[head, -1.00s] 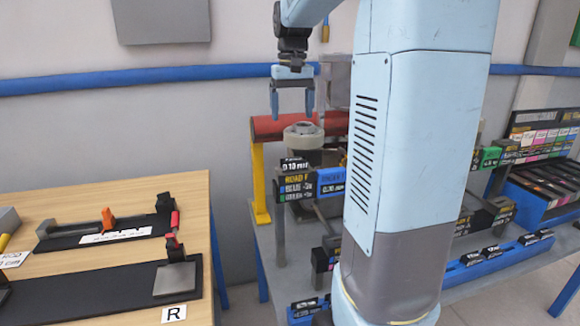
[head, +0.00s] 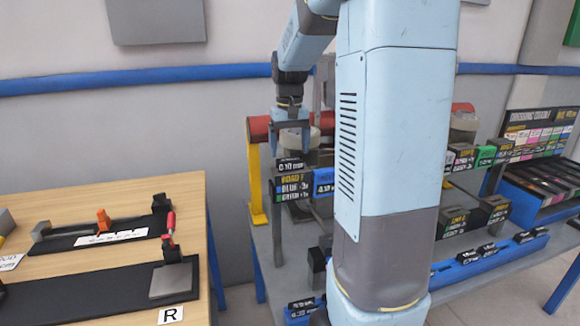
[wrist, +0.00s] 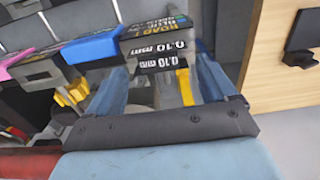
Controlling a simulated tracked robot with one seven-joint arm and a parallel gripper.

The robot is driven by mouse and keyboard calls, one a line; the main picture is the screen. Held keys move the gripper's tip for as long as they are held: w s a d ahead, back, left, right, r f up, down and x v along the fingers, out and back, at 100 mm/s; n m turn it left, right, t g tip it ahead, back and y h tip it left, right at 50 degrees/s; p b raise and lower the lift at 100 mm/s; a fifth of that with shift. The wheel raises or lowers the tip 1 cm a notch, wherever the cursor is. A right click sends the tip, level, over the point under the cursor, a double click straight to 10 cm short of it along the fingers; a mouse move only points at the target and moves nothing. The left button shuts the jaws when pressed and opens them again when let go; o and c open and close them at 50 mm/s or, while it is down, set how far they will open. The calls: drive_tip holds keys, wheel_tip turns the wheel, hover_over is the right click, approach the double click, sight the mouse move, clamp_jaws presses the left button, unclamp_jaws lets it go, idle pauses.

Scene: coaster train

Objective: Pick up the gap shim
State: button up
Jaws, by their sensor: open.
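A black tab marked 0.10 mm (head: 290,165), apparently the gap shim, sits at the top of a stand with coloured labels below it. In the wrist view, the black 0.10 mm tab (wrist: 162,63) shows between and beyond my fingers, with a second 0.10 mm marking just behind it. My gripper (head: 290,147) is open and empty, pointing down just above the tab. Its two blue fingers also show in the wrist view (wrist: 160,75), one on each side. I cannot tell whether the fingers touch anything. The shim's lower part is hidden.
My column hides part of the grey bench. A wooden table (head: 90,215) with black fixtures is at left.

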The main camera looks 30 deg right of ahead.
sight(290, 159)
drive_tip(key=shift+d+f, duration=0.1)
drive_tip(key=shift+f, duration=1.55)
drive_tip(key=shift+c, duration=0.4)
drive_tip(key=c, duration=1.1)
